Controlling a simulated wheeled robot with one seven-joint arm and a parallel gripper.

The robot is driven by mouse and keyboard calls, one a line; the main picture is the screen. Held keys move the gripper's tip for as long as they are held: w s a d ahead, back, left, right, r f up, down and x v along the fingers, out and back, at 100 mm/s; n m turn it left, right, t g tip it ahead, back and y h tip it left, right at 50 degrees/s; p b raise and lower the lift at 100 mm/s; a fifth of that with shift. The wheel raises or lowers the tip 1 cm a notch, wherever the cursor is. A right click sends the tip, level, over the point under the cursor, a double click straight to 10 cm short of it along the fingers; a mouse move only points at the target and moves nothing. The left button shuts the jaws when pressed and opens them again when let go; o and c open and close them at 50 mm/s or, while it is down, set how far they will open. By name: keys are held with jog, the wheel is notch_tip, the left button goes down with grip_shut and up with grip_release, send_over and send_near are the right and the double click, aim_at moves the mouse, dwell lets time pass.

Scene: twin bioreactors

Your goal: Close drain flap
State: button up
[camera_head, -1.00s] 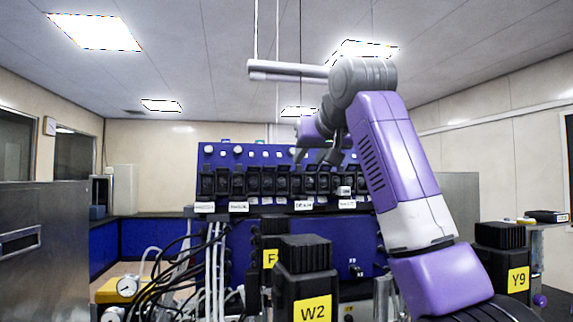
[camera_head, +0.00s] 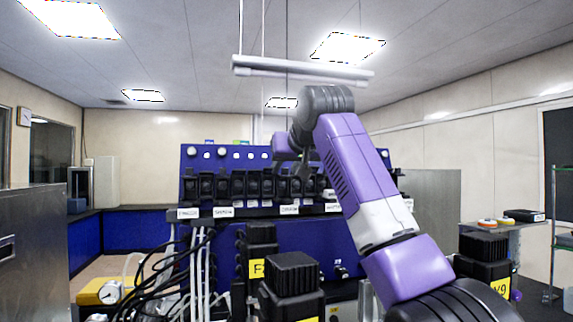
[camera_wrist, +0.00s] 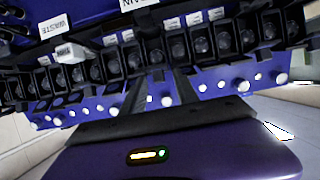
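A blue panel (camera_head: 240,154) carries a row of black flap units with white labels under it. One label appears to read DRAIN (camera_head: 289,210); in the wrist view, upside down, it is cut by the top edge (camera_wrist: 138,3). The WASTE label (camera_wrist: 52,25) is beside it. A unit with a white face (camera_wrist: 69,52) sticks out near WASTE. I cannot tell whether the drain flap is raised or shut. My gripper (camera_wrist: 157,80) is open and empty, its two dark fingers apart before the row. In the head view my gripper (camera_head: 300,165) hides part of the row.
Black-topped units stand in front of the panel, one labelled F (camera_head: 262,235), another in the front middle (camera_head: 293,275), and Y9 (camera_head: 483,262) at right. Cables and hoses (camera_head: 190,265) hang at left. A metal cabinet (camera_head: 30,245) stands at far left. A rail (camera_head: 300,70) hangs overhead.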

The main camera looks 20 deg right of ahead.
grip_shut()
jog(key=shift+f, duration=0.1)
